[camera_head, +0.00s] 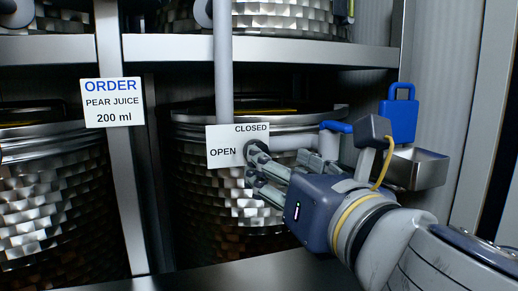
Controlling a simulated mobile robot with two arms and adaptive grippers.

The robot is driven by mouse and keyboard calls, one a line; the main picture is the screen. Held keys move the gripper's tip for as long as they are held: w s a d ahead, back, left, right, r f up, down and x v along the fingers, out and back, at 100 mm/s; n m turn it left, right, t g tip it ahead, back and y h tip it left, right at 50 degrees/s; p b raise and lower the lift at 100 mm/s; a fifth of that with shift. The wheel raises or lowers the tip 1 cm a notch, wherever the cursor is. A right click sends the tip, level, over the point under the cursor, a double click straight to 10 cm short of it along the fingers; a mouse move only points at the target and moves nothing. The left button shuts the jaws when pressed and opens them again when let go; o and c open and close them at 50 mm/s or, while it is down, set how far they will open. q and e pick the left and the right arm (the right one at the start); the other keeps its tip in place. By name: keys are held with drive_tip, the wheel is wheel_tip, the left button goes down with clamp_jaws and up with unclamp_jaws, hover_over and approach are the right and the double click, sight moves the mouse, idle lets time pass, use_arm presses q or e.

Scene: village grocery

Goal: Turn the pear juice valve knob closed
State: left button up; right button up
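My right gripper (256,168) comes in from the right, with its fingertips at the front of the valve sign. Its fingers look spread, with a gap between them. A dark round knob (252,147) shows at the right part of the white sign (224,160), which reads CLOSED at the top and OPEN at the left. The upper fingertip overlaps the knob and partly hides it. I cannot tell whether they touch. A blue lever (336,127) sits on the grey pipe behind my gripper. My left gripper is not in view.
An order sign (112,102) reads pear juice, 200 ml. A blue padlock-shaped piece (398,118) and a metal tray (425,168) are close to my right wrist. A lower shelf edge (225,276) runs below.

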sight(261, 145)
drive_tip(key=p+x, duration=0.1)
drive_tip(key=x, duration=0.8)
drive_tip(key=shift+f+p, duration=0.25)
drive_tip(key=shift+p, duration=0.1)
drive_tip(key=shift+s, duration=0.1)
drive_tip(key=c, duration=1.1)
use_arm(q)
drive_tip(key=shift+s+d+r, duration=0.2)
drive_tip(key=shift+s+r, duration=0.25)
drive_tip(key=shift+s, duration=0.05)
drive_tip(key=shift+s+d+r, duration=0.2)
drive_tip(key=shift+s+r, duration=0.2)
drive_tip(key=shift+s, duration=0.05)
use_arm(e)
drive_tip(key=shift+o, duration=0.2)
